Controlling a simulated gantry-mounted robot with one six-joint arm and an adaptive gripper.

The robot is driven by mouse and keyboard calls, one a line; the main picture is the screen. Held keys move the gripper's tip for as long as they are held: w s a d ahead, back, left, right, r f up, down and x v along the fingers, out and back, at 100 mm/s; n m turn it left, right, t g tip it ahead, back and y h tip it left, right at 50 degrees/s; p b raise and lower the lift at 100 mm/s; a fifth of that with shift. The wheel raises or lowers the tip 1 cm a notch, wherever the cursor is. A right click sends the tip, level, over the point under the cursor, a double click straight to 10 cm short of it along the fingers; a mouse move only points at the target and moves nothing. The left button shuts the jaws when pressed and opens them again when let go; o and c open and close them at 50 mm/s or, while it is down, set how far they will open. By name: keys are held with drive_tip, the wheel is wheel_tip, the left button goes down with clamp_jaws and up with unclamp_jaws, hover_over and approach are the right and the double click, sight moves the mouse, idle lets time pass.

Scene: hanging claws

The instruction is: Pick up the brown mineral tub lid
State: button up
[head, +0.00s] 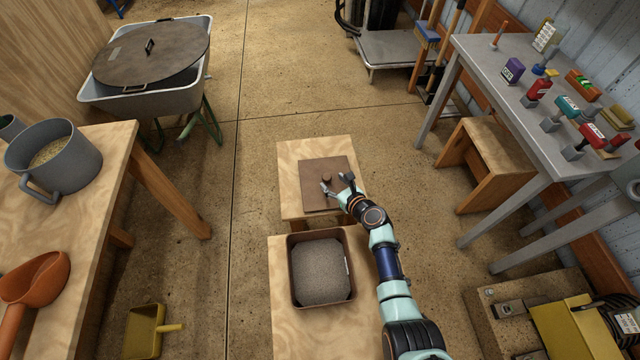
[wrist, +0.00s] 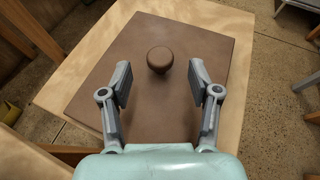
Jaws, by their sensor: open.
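The brown mineral tub lid (head: 315,198) is a flat square plate with a round knob on top, lying on a low wooden stand. In the wrist view the lid (wrist: 165,117) fills the middle, and its knob (wrist: 160,59) stands upright just beyond my fingertips, between their lines. My gripper (head: 338,184) is open and empty over the lid in the head view. In the wrist view my gripper (wrist: 161,80) has one finger on each side, with brown lid surface visible between them. I cannot tell the exact height of the fingers above the lid.
An open brown tub (head: 294,293) of grey granules stands on a nearer wooden stand (head: 283,325), beside my forearm. A grey table (head: 495,85) with bottles and tools is at right. A wooden bench (head: 120,150) with a grey jug (head: 75,170) is at left.

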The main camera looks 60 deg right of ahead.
sight(328, 178)
drive_tip(key=shift+f+m, duration=0.15)
drive_tip(key=shift+m, duration=0.15)
drive_tip(key=b+x, duration=0.4)
drive_tip(key=shift+w+d+f+b, duration=0.1)
drive_tip(key=shift+w+f+b, duration=0.1)
drive_tip(key=shift+b, duration=0.15)
drive_tip(key=shift+w+d+r, duration=0.1)
drive_tip(key=shift+w+d, duration=0.05)
drive_tip(key=shift+w, duration=0.1)
clamp_jaws()
